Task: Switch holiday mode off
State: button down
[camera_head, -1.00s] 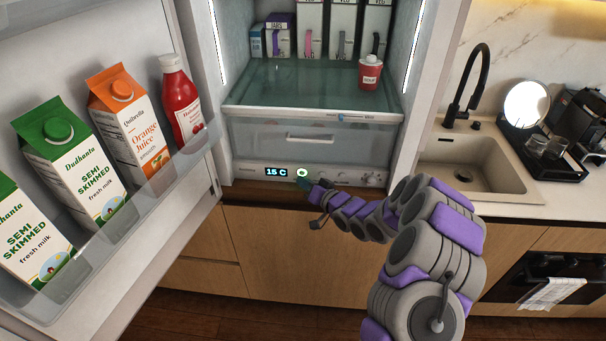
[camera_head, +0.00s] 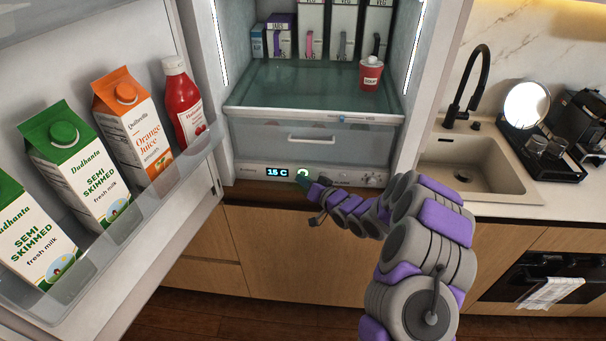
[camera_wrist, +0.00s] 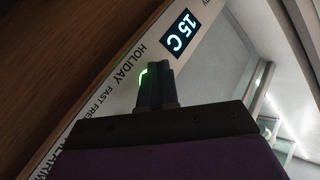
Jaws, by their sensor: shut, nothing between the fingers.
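The fridge control panel (camera_head: 342,177) runs along the bottom of the open fridge. Its display (camera_head: 277,172) reads 15 C. A round button with a green lit ring (camera_head: 302,173) sits just right of the display. In the wrist view the word HOLIDAY (camera_wrist: 130,64) stands beside the lit green ring (camera_wrist: 142,75). My gripper (camera_head: 306,185) is shut and empty, with its tips at this button; in the wrist view the gripper (camera_wrist: 156,72) covers most of the button. I cannot tell whether the tips touch it.
The open fridge door (camera_head: 170,165) with cartons and a ketchup bottle (camera_head: 183,105) stands at the left. A clear drawer (camera_head: 312,140) is above the panel. A red and white cup (camera_head: 371,74) stands on the shelf. A sink (camera_head: 462,165) is at the right.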

dwell(0.3)
jog(key=shift+s+d, duration=0.1)
jog(key=shift+s, duration=0.45)
jog(key=shift+s, duration=0.1)
jog(key=shift+s+b, duration=0.4)
jog(key=shift+s, duration=2.5)
